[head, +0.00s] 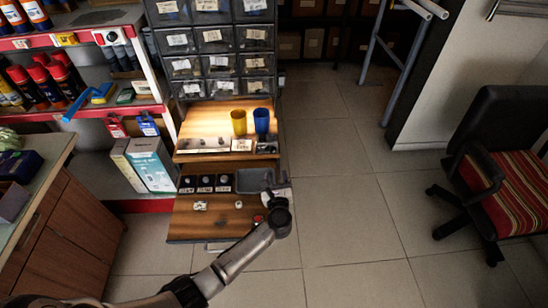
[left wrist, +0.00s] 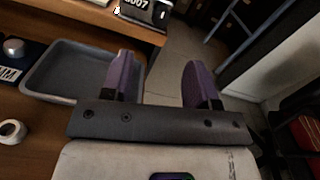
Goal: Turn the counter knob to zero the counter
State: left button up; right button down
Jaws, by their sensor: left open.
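The counter (left wrist: 143,12) is a small black box with white digits that read about 007, its left part cut by the top edge of the left wrist view. In the head view it appears as a small dark box (head: 265,148) at the right end of the upper wooden shelf. I cannot make out its knob clearly. My left gripper (left wrist: 161,80) is open and empty, its two purple fingers apart, short of the counter. In the head view the left gripper (head: 271,188) is small and dark, over the right end of the lower board. My right gripper is not in view.
A grey tray (left wrist: 48,86) lies left of my fingers on the lower board (head: 185,228), with a white ring (left wrist: 12,131) nearby. A yellow cup (head: 239,122) and a blue cup (head: 261,122) stand behind the counter. Open floor lies to the right.

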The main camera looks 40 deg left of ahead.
aim_at(274, 152)
pick_arm(q)
jog(key=b+x, duration=0.3)
jog(key=x, duration=0.7)
jog(key=shift+w+a, duration=0.25)
jog(key=shift+w, duration=0.1)
jog(key=shift+c, duration=0.4)
jog(key=c, duration=0.8)
jog(key=shift+c, duration=0.2)
